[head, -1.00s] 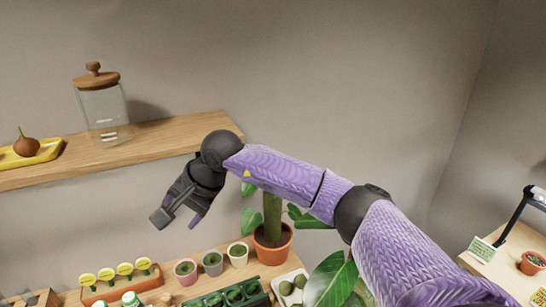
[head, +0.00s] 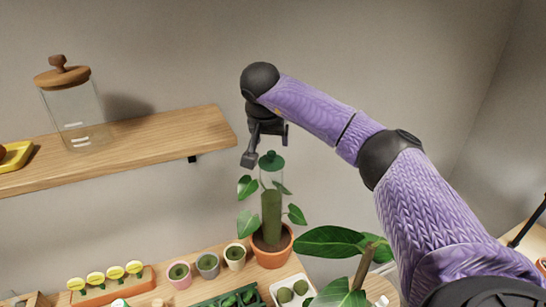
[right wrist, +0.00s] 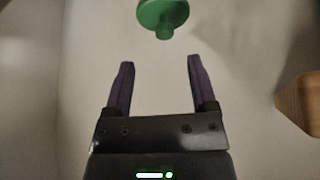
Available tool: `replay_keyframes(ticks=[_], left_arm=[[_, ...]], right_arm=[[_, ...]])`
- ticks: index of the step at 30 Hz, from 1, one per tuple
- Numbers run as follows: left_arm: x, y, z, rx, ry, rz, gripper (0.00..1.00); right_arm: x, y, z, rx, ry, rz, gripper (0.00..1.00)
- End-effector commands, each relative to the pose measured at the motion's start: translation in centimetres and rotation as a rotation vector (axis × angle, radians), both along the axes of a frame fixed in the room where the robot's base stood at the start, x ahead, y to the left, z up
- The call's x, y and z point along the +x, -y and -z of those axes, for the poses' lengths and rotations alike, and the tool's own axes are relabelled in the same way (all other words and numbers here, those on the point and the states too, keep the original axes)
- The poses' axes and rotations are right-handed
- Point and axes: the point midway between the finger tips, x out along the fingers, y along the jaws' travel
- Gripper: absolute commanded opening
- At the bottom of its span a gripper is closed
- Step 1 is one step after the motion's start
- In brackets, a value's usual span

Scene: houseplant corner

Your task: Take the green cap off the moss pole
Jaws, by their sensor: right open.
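The green cap (head: 271,160) sits at the top of the moss pole (head: 271,215), which stands upright in a terracotta pot (head: 272,248) with climbing leaves around it. A clear section shows between the cap and the mossy part. My right gripper (head: 266,147) is open and points down at the cap, with its fingers near the cap's height in the picture. In the right wrist view the cap (right wrist: 163,14) is a round green knob beyond and between the open, empty fingertips (right wrist: 160,62), apart from them. My left gripper is not in view.
A wooden shelf (head: 150,142) with a lidded glass jar (head: 75,115) is left of my gripper; its end is close by. Small pots (head: 208,264), a yellow-marked planter (head: 112,285) and a white tray (head: 292,284) stand below. Large leaves (head: 330,240) rise at lower right.

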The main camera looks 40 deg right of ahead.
Motion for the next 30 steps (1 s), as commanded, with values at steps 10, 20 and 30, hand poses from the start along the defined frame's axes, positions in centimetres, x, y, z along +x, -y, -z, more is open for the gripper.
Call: replay_keyframes(ticks=[10, 20, 30], left_arm=[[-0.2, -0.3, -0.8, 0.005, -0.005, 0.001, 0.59], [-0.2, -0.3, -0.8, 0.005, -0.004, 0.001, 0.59], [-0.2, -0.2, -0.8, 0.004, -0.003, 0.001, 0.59]], right_arm=[[2.4, 2.2, 5.0, 0.001, 0.000, 0.001, 0.73], [2.5, 2.4, 5.4, 0.000, 0.002, -0.001, 0.56], [2.5, 2.4, 5.3, 0.000, 0.002, -0.001, 0.00]])
